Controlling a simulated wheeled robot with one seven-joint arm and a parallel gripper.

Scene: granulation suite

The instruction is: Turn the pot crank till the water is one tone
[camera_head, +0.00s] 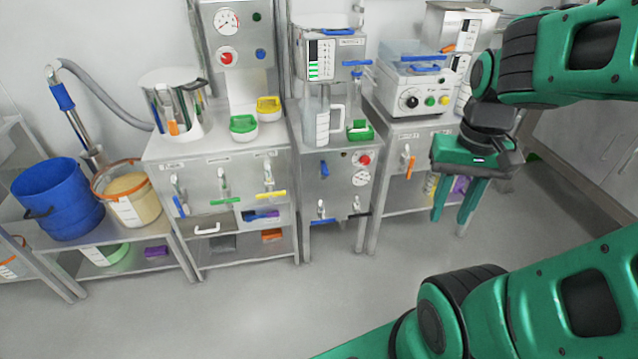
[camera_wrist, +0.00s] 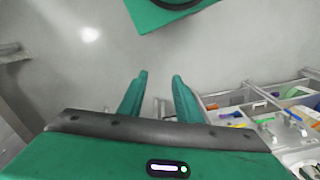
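A steel pot (camera_head: 163,112) stands on the left steel bench, with a dark handle-like part (camera_head: 196,84) at its upper right rim. I cannot tell whether this part is the crank. The water inside and its tone cannot be made out. My green gripper (camera_head: 451,224) hangs at the right, in front of the right bench and well away from the pot. Its two fingers point down, apart, with nothing between them. In the wrist view my gripper (camera_wrist: 159,78) is also open and empty over bare floor. The pot is not recognisable in that view.
Yellow (camera_head: 268,108) and green (camera_head: 243,126) tubs stand right of the pot. Valves with coloured levers stick out from the bench front (camera_head: 225,165). A blue bucket (camera_head: 58,198) and a beige-filled container (camera_head: 132,200) stand left. The floor (camera_head: 260,310) before the benches is clear.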

